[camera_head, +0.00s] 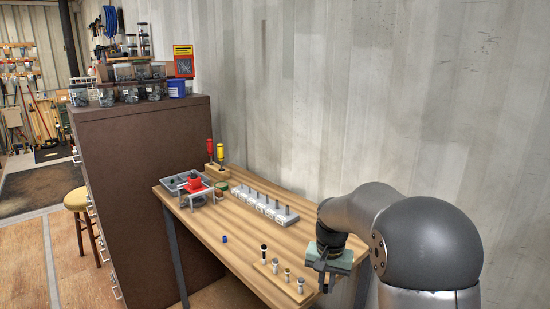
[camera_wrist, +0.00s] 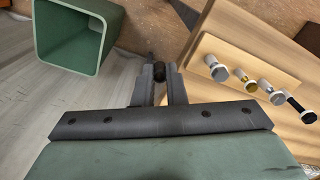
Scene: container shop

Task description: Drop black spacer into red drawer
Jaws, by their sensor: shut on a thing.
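My gripper (camera_wrist: 160,80) is shut on a small dark piece, which looks like the black spacer (camera_wrist: 158,71), at its fingertips. In the head view my gripper (camera_head: 325,271) hangs over the right front end of the wooden table, and the held piece cannot be made out there.
A wooden board with several pegs (camera_head: 271,267) lies near my gripper; it also shows in the wrist view (camera_wrist: 222,45). A green bin (camera_wrist: 72,67) stands below at left. A white rack (camera_head: 250,208), a blue piece (camera_head: 224,239) and screwdrivers (camera_head: 210,150) are on the table.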

